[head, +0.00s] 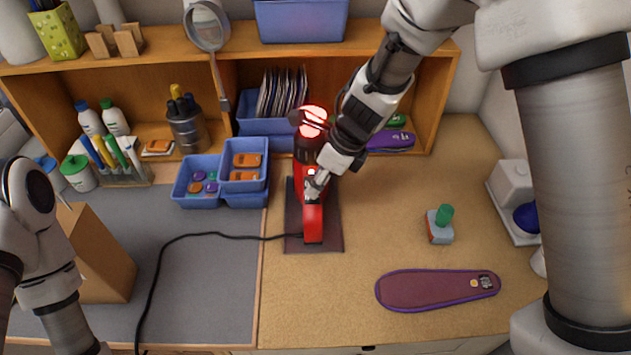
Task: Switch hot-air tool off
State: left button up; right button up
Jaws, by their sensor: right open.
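The red and black hot-air tool (313,222) stands on a dark mat (333,239) in the middle of the table. Its top end glows bright red, and a black cord runs from its base to the left. My right gripper (313,186) is open, with its fingertips at the tool's red body. The gripper and wrist cover part of the tool, so I cannot tell whether they touch, and I see no switch clearly. My left arm shows at the left edge; its gripper is not clearly visible.
A purple-edged insole (430,289) lies at the front right. A small block with a green knob (440,226) stands behind it. Blue bins (200,199) stand left of the tool, and a wooden shelf (290,49) runs along the back. A cardboard box (103,262) is at the left.

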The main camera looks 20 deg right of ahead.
jog(key=shift+w+a+f, duration=0.3)
jog(key=shift+w+f, duration=0.25)
jog(key=shift+f, duration=0.2)
jog(key=shift+s+r, duration=0.2)
jog(key=shift+s, duration=0.05)
jog(key=shift+s+d, duration=0.1)
grip_shut()
jog(key=shift+w+d+r+p, duration=0.1)
jog(key=shift+w+r+p, duration=0.55)
jog(key=shift+p, duration=0.55)
jog(key=shift+w+d+f, duration=0.1)
jog(key=shift+w, duration=0.2)
jog(key=shift+f, duration=0.2)
pick_arm(q)
jog(key=shift+w+r, duration=0.15)
jog(key=shift+r, duration=0.8)
pick_arm(e)
grip_release()
